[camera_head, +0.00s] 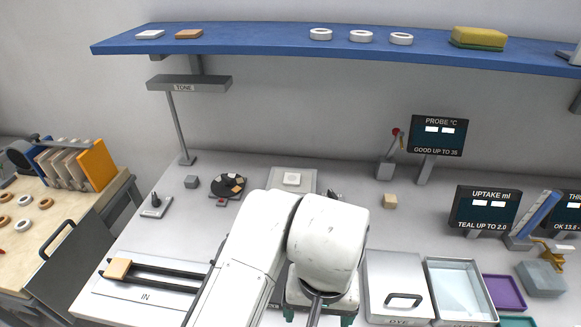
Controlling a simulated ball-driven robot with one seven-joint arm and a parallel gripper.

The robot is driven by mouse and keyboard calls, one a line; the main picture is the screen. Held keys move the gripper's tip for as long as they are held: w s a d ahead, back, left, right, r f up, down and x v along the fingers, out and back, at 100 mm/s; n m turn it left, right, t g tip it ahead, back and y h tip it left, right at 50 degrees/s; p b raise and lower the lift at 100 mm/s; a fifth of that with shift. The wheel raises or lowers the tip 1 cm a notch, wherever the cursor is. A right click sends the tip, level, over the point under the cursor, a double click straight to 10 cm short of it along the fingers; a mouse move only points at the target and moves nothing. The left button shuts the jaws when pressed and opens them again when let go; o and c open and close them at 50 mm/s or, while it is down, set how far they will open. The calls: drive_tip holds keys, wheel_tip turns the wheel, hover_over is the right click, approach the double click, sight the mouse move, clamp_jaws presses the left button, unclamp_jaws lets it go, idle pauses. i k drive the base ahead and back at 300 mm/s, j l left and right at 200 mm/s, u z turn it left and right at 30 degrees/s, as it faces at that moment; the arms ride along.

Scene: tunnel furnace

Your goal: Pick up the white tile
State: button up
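A flat white tile (150,34) lies at the left end of the blue shelf (250,42), beside a brown-orange tile (189,34). Another small white piece (292,179) lies on a light grey plate on the bench, just behind my arm. I cannot tell whether that piece is also a tile. My white arm fills the lower middle of the view.
Screens stand at right.

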sight(289, 179)
drive_tip(key=i, duration=1.4)
